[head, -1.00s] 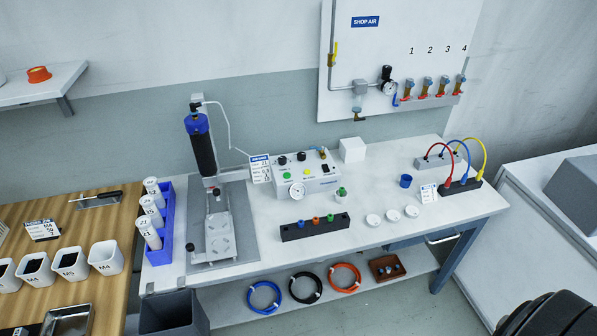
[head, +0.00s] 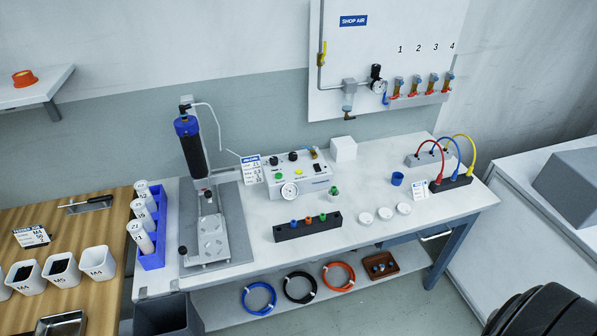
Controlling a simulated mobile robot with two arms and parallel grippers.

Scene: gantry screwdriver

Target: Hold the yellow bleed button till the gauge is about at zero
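The yellow bleed button (head: 299,171) is a small yellow dot on the top of a light grey control box (head: 315,183), right of a green button (head: 278,176). A round white gauge (head: 289,191) sits on the box's front left; its needle is too small to read. The box stands on the white bench, right of the upright screwdriver stand (head: 203,205). Nothing touches the button.
A black holder with coloured pieces (head: 307,228) lies in front of the box. Small white lids (head: 385,213) and a blue cup (head: 397,178) stand to the right. Blue racked bottles (head: 152,250) stand left. A wall gauge (head: 379,87) hangs on the shop-air panel.

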